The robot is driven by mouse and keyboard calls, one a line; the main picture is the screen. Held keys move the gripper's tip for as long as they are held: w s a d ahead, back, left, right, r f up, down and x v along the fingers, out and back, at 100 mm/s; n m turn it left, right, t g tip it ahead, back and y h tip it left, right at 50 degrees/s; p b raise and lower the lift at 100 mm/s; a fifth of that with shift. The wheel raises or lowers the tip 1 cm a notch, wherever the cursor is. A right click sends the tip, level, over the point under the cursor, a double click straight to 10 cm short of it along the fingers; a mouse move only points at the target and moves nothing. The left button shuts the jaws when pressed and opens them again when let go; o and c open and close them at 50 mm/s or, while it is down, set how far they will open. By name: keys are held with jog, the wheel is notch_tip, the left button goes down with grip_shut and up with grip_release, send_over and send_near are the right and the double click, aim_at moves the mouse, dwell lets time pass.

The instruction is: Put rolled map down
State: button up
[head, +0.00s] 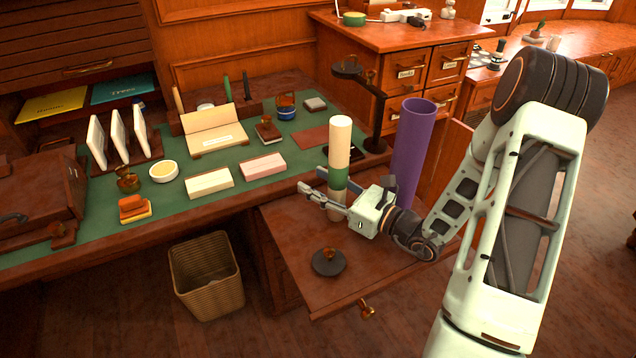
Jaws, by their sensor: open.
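The rolled map (340,145) is a cream roll with a green band, standing upright over the pulled-out wooden board (290,235) at the desk's right. Its lower end is partly behind my gripper (322,196), so I cannot clearly see its contact with the board. My gripper is open, with its fingers at the roll's lower part, just below the green band. I cannot tell whether a finger touches it. A tall purple tube (414,145) stands upright just right of the roll, behind my gripper.
A dark round weight with a knob (328,262) sits on the board's front part. The green-topped desk (235,160) at left holds paper blocks, stamps and a card stand. A dark lamp (376,110) stands behind the roll. A wicker basket (207,285) is on the floor.

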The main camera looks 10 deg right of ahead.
aim_at(345, 196)
jog(key=p+v, duration=0.1)
jog(key=v, duration=1.1)
jog(key=shift+r, duration=0.1)
